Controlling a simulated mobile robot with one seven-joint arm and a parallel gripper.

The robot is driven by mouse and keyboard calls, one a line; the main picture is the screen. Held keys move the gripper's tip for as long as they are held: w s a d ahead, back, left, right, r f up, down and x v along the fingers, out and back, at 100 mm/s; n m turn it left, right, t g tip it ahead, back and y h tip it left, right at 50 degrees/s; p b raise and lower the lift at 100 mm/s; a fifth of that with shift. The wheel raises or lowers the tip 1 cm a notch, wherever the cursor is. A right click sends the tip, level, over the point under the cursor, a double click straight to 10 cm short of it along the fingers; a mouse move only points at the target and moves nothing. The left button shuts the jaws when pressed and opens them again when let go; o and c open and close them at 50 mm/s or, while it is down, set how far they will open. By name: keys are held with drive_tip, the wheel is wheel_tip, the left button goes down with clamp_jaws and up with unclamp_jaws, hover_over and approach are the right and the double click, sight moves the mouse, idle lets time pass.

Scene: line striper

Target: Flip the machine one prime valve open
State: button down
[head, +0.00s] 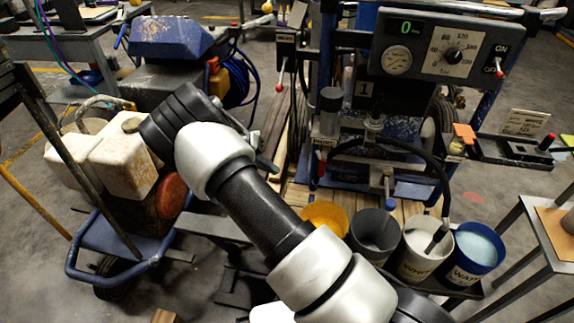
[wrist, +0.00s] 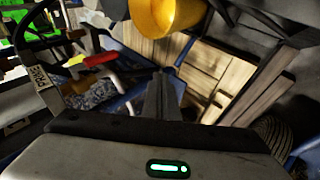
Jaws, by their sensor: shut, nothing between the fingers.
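Machine one is the striper behind the plate marked 1 (head: 362,88), right of centre in the head view. A small white label (head: 325,141) sits at its left, with a small red part (head: 321,165) below it, perhaps the prime valve; its open or closed position cannot be told. My gripper (head: 270,167) is left of that, small and dark at the end of my arm. In the wrist view my gripper (wrist: 162,92) is shut and empty. A red handle (wrist: 100,59) and a lettered label (wrist: 38,77) show to its left, apart from the fingers.
A control panel (head: 440,45) with a gauge tops the machine. Below stand an orange-yellow bucket (head: 326,214), a grey bucket (head: 375,235), a white bucket (head: 420,250) and a blue bucket (head: 474,250). A cart with white jugs (head: 122,165) is left. Wooden slats (wrist: 205,75) lie beyond my fingers.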

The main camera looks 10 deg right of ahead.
drive_tip(key=shift+w+a, duration=0.1)
drive_tip(key=shift+a, duration=1.05)
